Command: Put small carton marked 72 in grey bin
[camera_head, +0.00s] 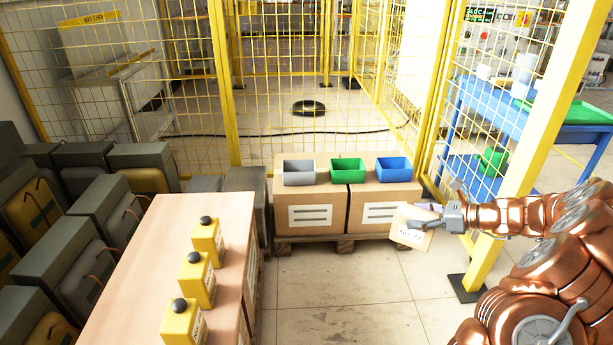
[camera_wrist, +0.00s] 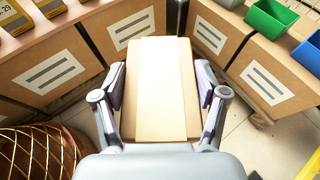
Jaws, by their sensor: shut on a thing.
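My gripper (camera_head: 425,213) is shut on a small tan carton (camera_head: 411,232) at the right of the head view. The carton hangs in the air, tilted, with a pale label whose marking is too small to read surely. In the wrist view the carton (camera_wrist: 157,100) fills the space between the two fingers of my gripper (camera_wrist: 160,88), with a pale strip along its top. The grey bin (camera_head: 299,175) is open and stands on a large cardboard box, left of the green and blue bins. My gripper is right of all three bins, apart from them.
The green bin (camera_head: 347,173) and blue bin (camera_head: 394,172) stand beside the grey one. Several yellow units with black knobs (camera_head: 202,277) stand on a brown surface at left. A yellow fence post (camera_head: 530,150) rises close to my arm. The floor in front of the boxes is clear.

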